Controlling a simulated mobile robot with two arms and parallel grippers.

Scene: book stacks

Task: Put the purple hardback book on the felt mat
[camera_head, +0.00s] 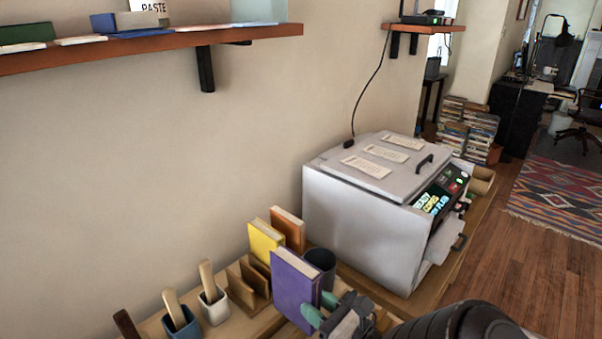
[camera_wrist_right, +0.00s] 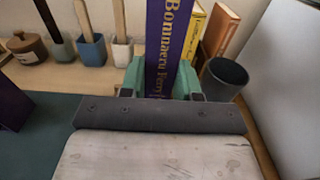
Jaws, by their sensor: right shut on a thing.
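The purple hardback book (camera_head: 295,283) stands upright at the bottom of the head view, cream page edges on top. My right gripper (camera_head: 322,309) is shut on it, with green fingertips on either side. In the right wrist view the book's spine with gold lettering (camera_wrist_right: 164,45) rises between the fingers (camera_wrist_right: 160,82). I cannot tell whether its lower edge touches the shelf. A dark green flat surface (camera_wrist_right: 45,145), which looks like the felt mat, lies at the lower left of the wrist view. A dark purple thing (camera_wrist_right: 12,110) is cut off there. My left gripper is not in view.
A yellow book (camera_head: 264,243) and an orange book (camera_head: 289,228) stand behind the purple one, near a wooden holder (camera_head: 247,287). A dark cup (camera_head: 320,263) is close to its right. Blue (camera_head: 181,324) and white (camera_head: 214,307) pots stand left. A large grey machine (camera_head: 352,231) blocks the right.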

